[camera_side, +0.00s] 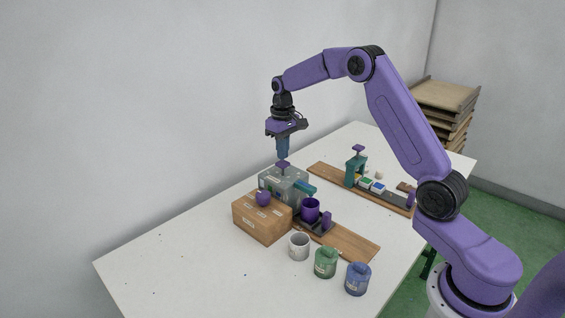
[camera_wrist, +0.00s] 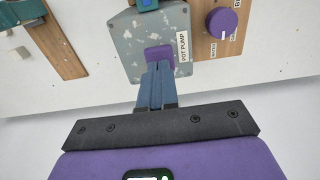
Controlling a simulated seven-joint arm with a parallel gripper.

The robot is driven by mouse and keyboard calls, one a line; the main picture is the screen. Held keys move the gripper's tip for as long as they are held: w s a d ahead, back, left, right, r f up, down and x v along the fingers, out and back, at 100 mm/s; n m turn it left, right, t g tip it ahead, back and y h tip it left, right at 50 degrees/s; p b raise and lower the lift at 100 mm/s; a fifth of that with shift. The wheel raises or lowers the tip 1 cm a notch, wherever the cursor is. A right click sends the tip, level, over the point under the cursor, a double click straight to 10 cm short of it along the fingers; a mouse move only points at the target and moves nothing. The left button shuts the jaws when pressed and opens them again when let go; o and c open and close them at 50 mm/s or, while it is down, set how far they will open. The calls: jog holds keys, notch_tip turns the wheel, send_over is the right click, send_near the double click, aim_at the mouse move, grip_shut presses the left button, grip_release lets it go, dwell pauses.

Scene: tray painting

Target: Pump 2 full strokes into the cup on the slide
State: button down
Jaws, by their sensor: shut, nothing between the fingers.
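The pot pump is a speckled grey box (camera_side: 291,190) with a purple plunger head (camera_side: 283,164) on top and a teal spout (camera_side: 304,187) reaching out to the right. In the wrist view its label reads "POT PUMP" on the grey lid (camera_wrist: 130,45), beside the purple head (camera_wrist: 158,53). A purple cup (camera_side: 310,211) stands on the dark slide (camera_side: 317,226), close to the spout's end. My gripper (camera_side: 282,156) points down with its blue fingers shut and empty, directly over the plunger head. In the wrist view the fingertips (camera_wrist: 159,66) meet the head's edge; I cannot tell whether they touch. The cup's inside is hidden.
A wooden box (camera_side: 262,221) with a purple knob (camera_side: 263,198) stands left of the pump. A white cup (camera_side: 299,246), green jar (camera_side: 325,263) and blue jar (camera_side: 358,279) stand in front. A second board (camera_side: 330,173) carries a teal press (camera_side: 355,168). The table's left is clear.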

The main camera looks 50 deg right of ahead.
aim_at(283, 162)
jog(key=shift+f, duration=2.2)
jog(key=shift+r, duration=2.3)
jog(key=shift+f, duration=2.25)
jog(key=shift+r, duration=2.25)
